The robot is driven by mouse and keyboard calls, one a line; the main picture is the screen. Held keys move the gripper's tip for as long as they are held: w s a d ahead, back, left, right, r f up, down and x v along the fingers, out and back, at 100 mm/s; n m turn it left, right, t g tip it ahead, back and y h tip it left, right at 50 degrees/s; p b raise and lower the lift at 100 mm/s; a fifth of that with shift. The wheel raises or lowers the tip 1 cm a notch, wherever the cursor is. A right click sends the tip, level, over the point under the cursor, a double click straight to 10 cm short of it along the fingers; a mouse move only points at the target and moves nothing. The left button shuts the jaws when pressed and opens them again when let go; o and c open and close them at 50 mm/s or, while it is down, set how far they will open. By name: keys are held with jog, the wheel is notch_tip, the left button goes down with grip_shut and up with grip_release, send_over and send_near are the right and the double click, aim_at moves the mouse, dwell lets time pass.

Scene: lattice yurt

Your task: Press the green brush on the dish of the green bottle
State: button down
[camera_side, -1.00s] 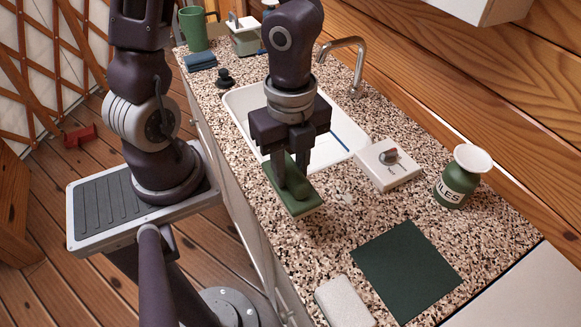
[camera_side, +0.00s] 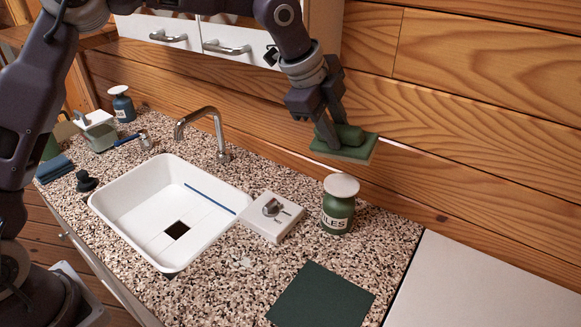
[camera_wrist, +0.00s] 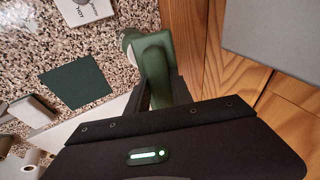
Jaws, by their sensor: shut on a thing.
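My gripper (camera_side: 333,118) is shut on the green brush (camera_side: 352,148), which has a green handle on a flat block with a pale underside. I hold it in the air near the wooden wall, slightly tilted. The green bottle (camera_side: 337,215) stands upright on the counter, with a pale round dish (camera_side: 342,186) on top. In the side view the brush appears above the dish, with a visible gap. In the wrist view the brush (camera_wrist: 154,62) covers most of the dish (camera_wrist: 127,38), and the bottle body is largely hidden.
A white box with a knob (camera_side: 273,216) stands left of the bottle. A dark green mat (camera_side: 322,297) lies in front. The white sink (camera_side: 205,222) and tap (camera_side: 219,135) are farther left. The wooden wall (camera_side: 460,120) rises close behind, and a blue bottle (camera_side: 123,108) stands far back.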

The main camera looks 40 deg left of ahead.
aim_at(335, 157)
jog(key=shift+w, duration=0.35)
jog(key=shift+f, duration=2.8)
jog(key=shift+f, duration=1.4)
dwell(1.4)
jog(key=shift+r, duration=3.55)
